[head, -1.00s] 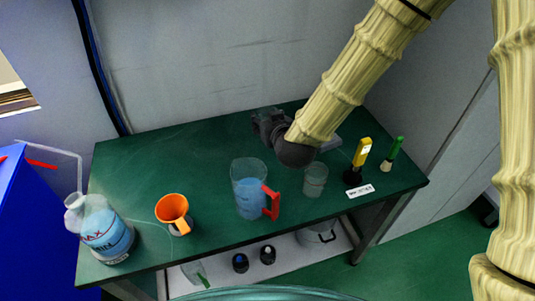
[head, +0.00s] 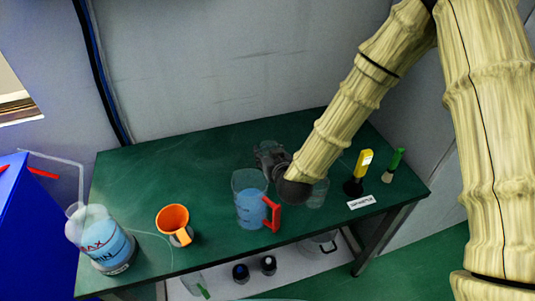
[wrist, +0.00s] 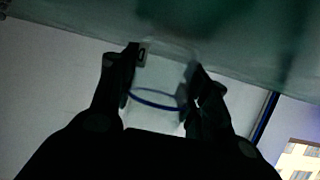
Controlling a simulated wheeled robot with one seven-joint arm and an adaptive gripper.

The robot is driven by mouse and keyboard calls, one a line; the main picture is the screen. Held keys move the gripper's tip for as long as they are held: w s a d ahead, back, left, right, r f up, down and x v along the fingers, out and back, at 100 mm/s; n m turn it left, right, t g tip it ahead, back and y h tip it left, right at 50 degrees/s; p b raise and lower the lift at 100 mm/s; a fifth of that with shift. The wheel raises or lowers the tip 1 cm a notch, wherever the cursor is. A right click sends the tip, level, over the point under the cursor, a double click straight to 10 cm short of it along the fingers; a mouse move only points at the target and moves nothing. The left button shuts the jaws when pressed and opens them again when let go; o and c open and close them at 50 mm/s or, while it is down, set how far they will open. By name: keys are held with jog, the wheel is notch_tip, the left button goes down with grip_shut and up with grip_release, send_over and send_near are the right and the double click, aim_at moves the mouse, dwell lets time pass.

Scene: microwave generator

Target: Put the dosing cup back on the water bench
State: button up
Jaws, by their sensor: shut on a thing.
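My gripper (wrist: 162,88) is shut on a clear cup (wrist: 158,76) with a blue line around it, which I take as the dosing cup. In the head view my gripper (head: 268,158) is over the green water bench (head: 135,185), just behind the measuring jug (head: 250,205). The held cup is mostly hidden there by my gripper. In the wrist view the cup's far end is close to a green surface at the top; I cannot tell whether they touch.
The jug with blue water and a red handle stands close in front of my gripper. A clear beaker (head: 318,194) is partly behind my wrist.

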jog(key=shift+f, duration=0.15)
jog(key=shift+f, duration=0.15)
jog(key=o, duration=1.1)
jog(key=shift+s+r, duration=0.1)
jog(key=shift+r, duration=0.1)
jog(key=b+v, duration=0.1)
jog(key=v, duration=1.1)
